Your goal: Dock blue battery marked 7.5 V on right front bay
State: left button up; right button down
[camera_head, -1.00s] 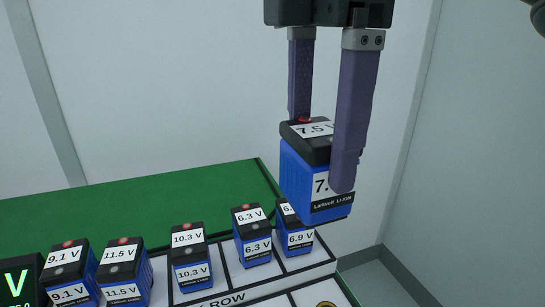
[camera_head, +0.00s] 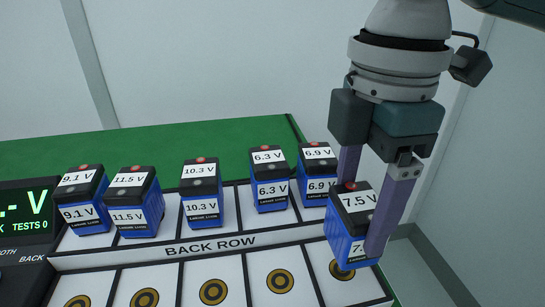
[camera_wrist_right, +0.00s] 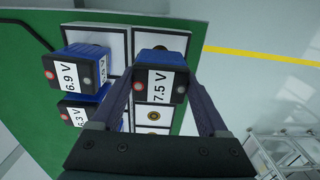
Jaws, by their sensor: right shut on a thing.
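The blue battery marked 7.5 V (camera_head: 343,238) has a black top and hangs upright between the fingers of my right gripper (camera_head: 362,215), which is shut on it. It is over the right end of the front row. The right front bay (camera_head: 367,291) is a white pad with a gold ring, partly hidden below the battery. The battery's base looks slightly above the pad, but contact is hard to judge. In the right wrist view the battery (camera_wrist_right: 160,84) sits between both fingers. My left gripper is not in view.
The back row holds several blue batteries, including 6.9 V (camera_head: 318,188) close behind the held one and 6.3 V (camera_head: 270,189). The other visible front bays (camera_head: 248,290) are empty. A display box (camera_head: 28,225) stands at the left. A green surface (camera_head: 120,145) lies behind.

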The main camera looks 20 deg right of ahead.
notch_tip(320, 180, down, 4)
jog(key=shift+r+b, duration=0.1)
jog(key=shift+b, duration=0.45)
jog(key=shift+f, duration=0.2)
jog(key=shift+f, duration=0.15)
grip_release()
